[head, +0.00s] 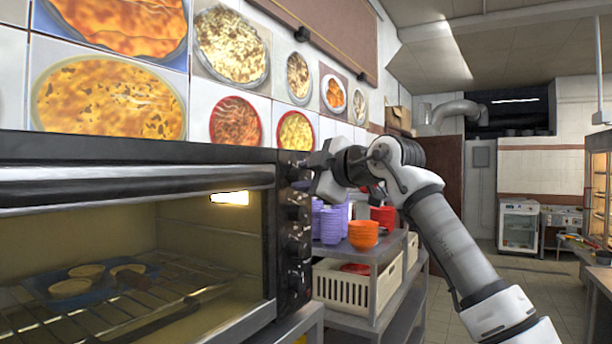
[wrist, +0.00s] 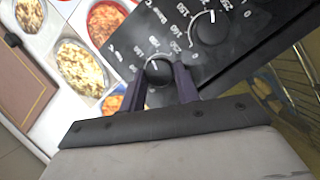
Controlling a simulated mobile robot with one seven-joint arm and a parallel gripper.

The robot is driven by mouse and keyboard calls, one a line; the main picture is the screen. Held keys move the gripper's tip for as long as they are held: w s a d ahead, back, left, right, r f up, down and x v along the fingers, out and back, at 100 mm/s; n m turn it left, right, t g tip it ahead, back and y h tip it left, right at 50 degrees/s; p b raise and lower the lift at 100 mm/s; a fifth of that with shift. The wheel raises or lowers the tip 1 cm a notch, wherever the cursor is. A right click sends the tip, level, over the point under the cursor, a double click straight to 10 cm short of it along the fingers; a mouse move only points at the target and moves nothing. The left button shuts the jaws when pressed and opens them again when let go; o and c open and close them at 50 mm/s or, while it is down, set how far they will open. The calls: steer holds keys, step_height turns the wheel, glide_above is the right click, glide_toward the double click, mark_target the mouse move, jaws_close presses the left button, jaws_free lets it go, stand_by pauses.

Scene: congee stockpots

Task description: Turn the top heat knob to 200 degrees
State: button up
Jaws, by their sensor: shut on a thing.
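The toaster oven (head: 135,150) stands at the left in the head view, with dark knobs down its right-hand panel. My gripper (head: 306,173) is at the top of this panel, at the top heat knob. In the wrist view the top heat knob (wrist: 159,72) is a round black knob with a white printed scale around it. My gripper (wrist: 160,82) has a finger on each side of the knob and is shut on it. The knob's pointer mark cannot be made out, so its setting is unclear. Another knob (wrist: 211,28) shows a white pointer line.
Lower knobs (head: 294,248) sit below my gripper. A blue tray (head: 60,291) with tarts is on the rack inside the lit oven. A metal cart (head: 384,283) holds purple bowls (head: 329,227), orange bowls (head: 363,235) and a cream crate (head: 342,290). Open floor lies at the right.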

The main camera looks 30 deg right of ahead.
steer(key=shift+d+r+m+g+y+p, duration=0.15)
steer(key=shift+m+g+y+p, duration=0.2)
steer(key=shift+m, duration=0.55)
steer(key=o, duration=1)
steer(key=shift+c, duration=0.2)
steer(key=b+v, duration=0.3)
steer(key=v, duration=1)
steer(key=shift+s+b, duration=0.35)
steer(key=shift+s, duration=0.05)
